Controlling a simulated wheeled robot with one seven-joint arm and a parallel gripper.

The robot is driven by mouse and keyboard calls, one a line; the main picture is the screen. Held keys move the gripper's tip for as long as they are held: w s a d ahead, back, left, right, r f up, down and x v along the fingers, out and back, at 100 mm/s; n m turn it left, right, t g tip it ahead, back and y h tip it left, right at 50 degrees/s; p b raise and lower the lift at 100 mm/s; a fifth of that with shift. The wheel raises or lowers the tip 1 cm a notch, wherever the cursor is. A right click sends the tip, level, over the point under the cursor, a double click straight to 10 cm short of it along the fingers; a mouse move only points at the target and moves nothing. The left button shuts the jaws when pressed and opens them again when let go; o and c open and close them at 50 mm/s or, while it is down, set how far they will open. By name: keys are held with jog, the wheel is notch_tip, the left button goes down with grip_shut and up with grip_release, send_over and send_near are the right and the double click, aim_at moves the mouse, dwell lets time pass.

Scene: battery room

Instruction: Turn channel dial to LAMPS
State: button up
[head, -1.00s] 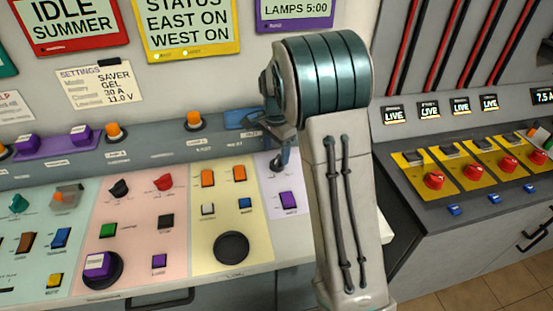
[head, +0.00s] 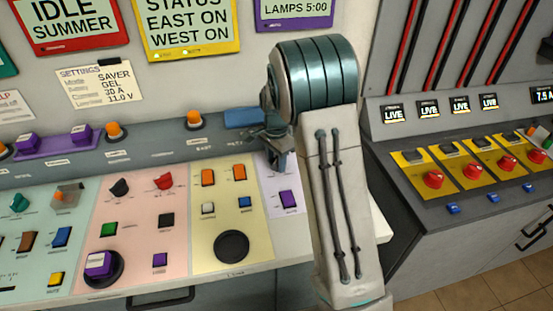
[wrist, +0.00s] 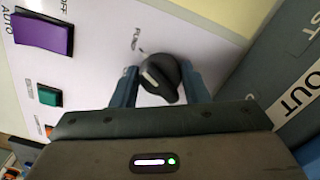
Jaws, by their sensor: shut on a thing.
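The channel dial (wrist: 158,78) is a black knob with a pale pointer line, on a white panel in the wrist view. A label by it appears to read PUMP, with a small tick mark between label and knob. No LAMPS label is legible by the dial. My gripper (wrist: 160,84) has its blue fingers on either side of the knob and is shut on it. In the head view my gripper (head: 277,158) is at the upper part of the console's white right-hand section, and it hides the dial there.
A purple rocker switch (wrist: 43,35) marked AUTO and OFF lies near the dial; it also shows in the head view (head: 288,199). A purple-framed display (head: 295,10) reads LAMPS 5:00. A yellow section with orange switches (head: 208,177) is left of my gripper.

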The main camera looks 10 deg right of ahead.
aim_at(277, 159)
jog(key=n+b, duration=0.2)
jog(key=n, duration=0.4)
jog(key=shift+d, duration=0.1)
jog(key=n+b, duration=0.1)
jog(key=n, duration=0.4)
jog(key=shift+n, duration=0.4)
dwell(0.5)
jog(key=o, duration=1)
jog(key=shift+s, duration=0.1)
notch_tip(277, 159, up, 14)
jog(key=shift+f, duration=0.1)
